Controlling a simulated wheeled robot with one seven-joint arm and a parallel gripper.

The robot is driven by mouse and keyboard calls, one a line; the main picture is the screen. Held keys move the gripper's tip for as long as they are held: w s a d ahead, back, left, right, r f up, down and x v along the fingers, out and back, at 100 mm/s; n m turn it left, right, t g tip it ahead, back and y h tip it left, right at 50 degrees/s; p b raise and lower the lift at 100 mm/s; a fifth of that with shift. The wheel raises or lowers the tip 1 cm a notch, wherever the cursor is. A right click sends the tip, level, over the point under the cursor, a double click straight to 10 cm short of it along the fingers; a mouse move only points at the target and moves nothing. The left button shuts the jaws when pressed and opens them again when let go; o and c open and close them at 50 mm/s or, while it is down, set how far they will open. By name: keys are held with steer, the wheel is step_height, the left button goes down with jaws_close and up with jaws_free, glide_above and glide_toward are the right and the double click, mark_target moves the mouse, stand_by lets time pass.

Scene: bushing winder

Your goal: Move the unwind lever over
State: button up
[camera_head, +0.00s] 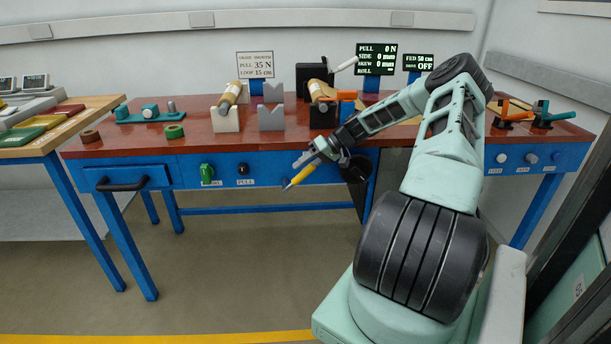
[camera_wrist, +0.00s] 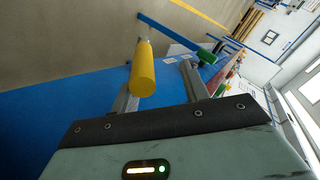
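A yellow cylindrical grip (camera_head: 301,176), which looks like the unwind lever's handle, slants down to the left in front of the blue bench front. In the wrist view the yellow grip (camera_wrist: 144,72) points towards the camera, close to the left finger. My gripper (camera_head: 308,158) is at the upper end of the grip in the head view. In the wrist view my gripper (camera_wrist: 160,88) has its fingers apart, with a clear gap to the right finger. I cannot tell whether the grip touches the left finger. The lever's pivot is hidden.
A green knob (camera_head: 207,173) and a black knob (camera_head: 242,169) are on the bench front to the left. A dark round part (camera_head: 356,170) is close on the right. Wooden rolls rest on blocks on the red benchtop (camera_head: 192,142). The floor in front is clear.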

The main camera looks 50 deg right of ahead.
step_height(320, 180, up, 6)
stand_by(0.4)
